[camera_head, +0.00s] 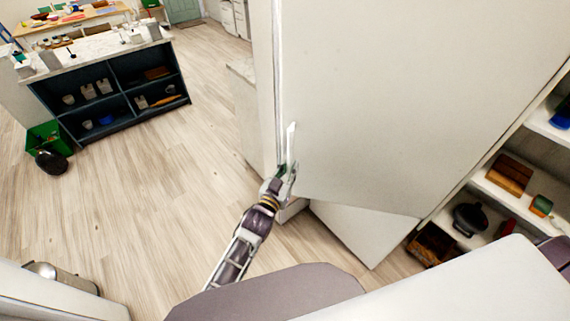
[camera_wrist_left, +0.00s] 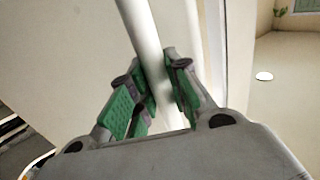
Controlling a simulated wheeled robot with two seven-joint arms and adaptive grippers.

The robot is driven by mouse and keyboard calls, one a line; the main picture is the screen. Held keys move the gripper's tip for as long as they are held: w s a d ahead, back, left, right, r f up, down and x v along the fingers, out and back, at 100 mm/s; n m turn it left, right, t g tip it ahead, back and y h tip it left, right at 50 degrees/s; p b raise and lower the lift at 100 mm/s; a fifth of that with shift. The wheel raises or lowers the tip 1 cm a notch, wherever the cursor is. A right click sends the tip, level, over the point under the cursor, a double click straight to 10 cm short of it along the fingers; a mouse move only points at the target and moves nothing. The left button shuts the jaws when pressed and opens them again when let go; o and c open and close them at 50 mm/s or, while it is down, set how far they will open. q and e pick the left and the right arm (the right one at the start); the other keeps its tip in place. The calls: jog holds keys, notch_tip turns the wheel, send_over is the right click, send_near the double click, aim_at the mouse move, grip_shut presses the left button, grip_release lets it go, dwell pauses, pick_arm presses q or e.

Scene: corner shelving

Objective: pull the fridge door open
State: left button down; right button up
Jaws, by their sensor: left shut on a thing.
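The fridge door (camera_head: 400,95) is a large pale panel in the head view, and it seems to stand a little ajar, with a pale wedge of fridge body below its lower edge. Its white bar handle (camera_head: 291,140) runs upright near the door's left edge. My left gripper (camera_head: 287,172) is at the lower part of this handle. In the left wrist view the green-padded fingers of my left gripper (camera_wrist_left: 160,95) are closed around the white handle bar (camera_wrist_left: 147,40). My right gripper is not in view.
A dark shelf island (camera_head: 110,95) with a pale top stands at the upper left, with a green bin (camera_head: 48,138) beside it. Open white shelves (camera_head: 500,190) holding several items are at the right. The wooden floor (camera_head: 150,190) left of the door is clear.

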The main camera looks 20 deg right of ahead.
pick_arm(q)
jog(key=shift+s+r, duration=0.1)
jog(key=shift+s, duration=0.1)
jog(key=c, duration=1.3)
grip_release()
jog(key=shift+a, duration=0.1)
jog(key=shift+v, duration=5.95)
jog(key=shift+c, duration=0.3)
